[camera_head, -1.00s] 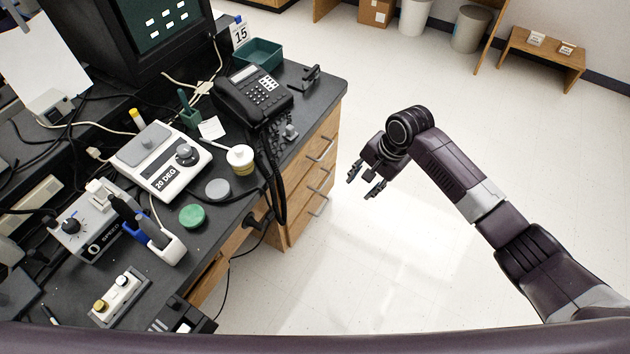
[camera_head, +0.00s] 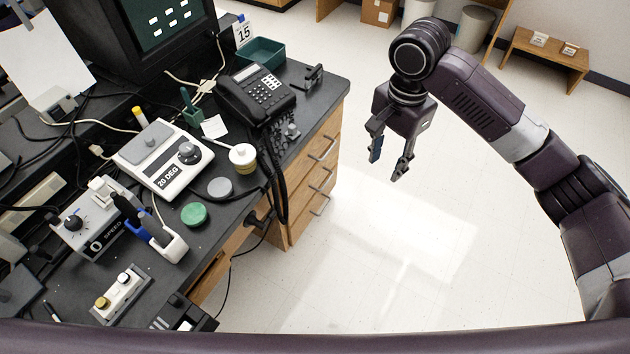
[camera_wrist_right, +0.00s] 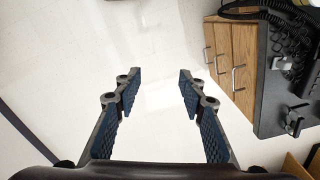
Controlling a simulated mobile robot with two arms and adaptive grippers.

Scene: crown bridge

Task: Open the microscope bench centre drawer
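The microscope bench (camera_head: 338,88) has a black top and wooden fronts. A wooden front (camera_head: 212,276) shows under the bench's near edge, left of the pedestal; it may be the centre drawer, but most of it is hidden by the top. The pedestal's drawers (camera_head: 318,168) at the right end look shut, each with a metal handle; they also show in the right wrist view (camera_wrist_right: 232,62). My right gripper (camera_head: 389,166) is open and empty, in the air right of the pedestal, touching nothing. In the right wrist view its fingers (camera_wrist_right: 160,85) are spread over floor. My left gripper is not in view.
A telephone (camera_head: 255,92), a hotplate-like device (camera_head: 163,155) and a green lid (camera_head: 194,214) stand on the bench. Cables hang over its front edge near a dark knob. The floor (camera_head: 400,270) in front is clear. A low wooden table (camera_head: 540,62) stands far back.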

